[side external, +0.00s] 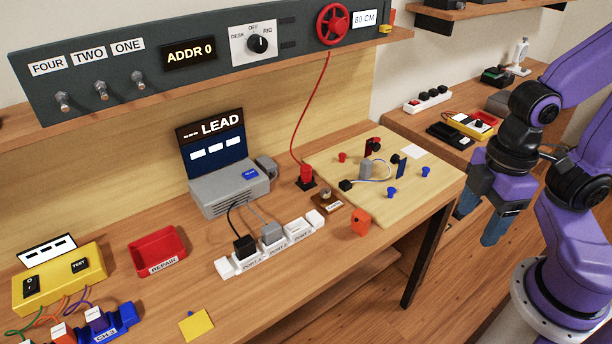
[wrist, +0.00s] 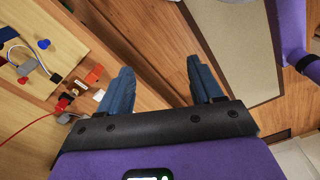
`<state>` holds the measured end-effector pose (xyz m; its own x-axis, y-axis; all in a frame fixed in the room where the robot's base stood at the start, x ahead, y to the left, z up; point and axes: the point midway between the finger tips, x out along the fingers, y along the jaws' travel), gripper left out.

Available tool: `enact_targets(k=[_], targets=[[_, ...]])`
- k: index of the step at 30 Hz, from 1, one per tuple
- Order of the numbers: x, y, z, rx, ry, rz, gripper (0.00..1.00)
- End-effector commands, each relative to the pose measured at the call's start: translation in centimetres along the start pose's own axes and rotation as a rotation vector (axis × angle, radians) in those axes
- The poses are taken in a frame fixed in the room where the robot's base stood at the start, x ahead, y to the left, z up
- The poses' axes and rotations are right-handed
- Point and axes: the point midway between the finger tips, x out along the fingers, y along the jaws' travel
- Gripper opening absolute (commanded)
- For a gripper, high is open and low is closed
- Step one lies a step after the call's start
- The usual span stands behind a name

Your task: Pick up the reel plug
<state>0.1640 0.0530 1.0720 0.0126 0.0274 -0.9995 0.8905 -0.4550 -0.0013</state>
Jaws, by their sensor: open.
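The reel plug (side external: 305,174) is red and stands upright in a small black base on the bench. A thin red cord runs from it up to the red reel (side external: 332,24) on the upper panel. In the wrist view the red plug (wrist: 63,103) shows at the left, with the cord trailing left. My gripper (side external: 481,214) is open and empty, to the right of the bench and well apart from the plug. In the wrist view its two blue fingers (wrist: 160,68) are spread over the wooden floor.
A pale board (side external: 390,205) with pegs and small parts lies right of the plug. An orange block (side external: 361,222) and a small brown labelled block (side external: 327,202) stand near it. A white port strip (side external: 270,243) and grey LEAD box (side external: 229,190) are to the left.

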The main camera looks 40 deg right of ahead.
Motion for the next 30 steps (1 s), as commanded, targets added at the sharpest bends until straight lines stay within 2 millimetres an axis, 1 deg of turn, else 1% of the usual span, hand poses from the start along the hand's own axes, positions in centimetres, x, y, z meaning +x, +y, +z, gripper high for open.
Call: enact_targets(k=[2, 5, 8, 9, 11, 12, 15, 20, 21, 23, 24, 26, 30], targets=[[-0.1, 0.2, -0.5, -0.008, 0.0, 0.002, 0.65], [-0.3, 1.1, -2.0, -0.04, 0.001, 0.01, 0.65], [-0.8, 2.8, -4.7, -0.101, 0.0, 0.026, 0.65], [-0.9, 3.7, -6.0, -0.132, -0.001, 0.034, 0.65], [-1.1, 5.1, -7.9, -0.18, -0.004, 0.045, 0.65], [-1.2, 6.0, -9.2, -0.212, -0.006, 0.053, 0.65], [-1.3, 8.6, -12.1, -0.291, -0.016, 0.072, 0.65], [-1.2, 13.1, -16.3, -0.415, -0.037, 0.1, 0.65], [-1.1, 14.3, -17.2, -0.446, -0.044, 0.107, 0.65], [-0.9, 16.1, -18.6, -0.493, -0.055, 0.116, 0.65], [-0.7, 17.4, -19.4, -0.523, -0.063, 0.121, 0.65], [-0.5, 19.3, -20.5, -0.569, -0.077, 0.129, 0.65], [0.3, 23.8, -22.6, -0.675, -0.111, 0.143, 0.65]])
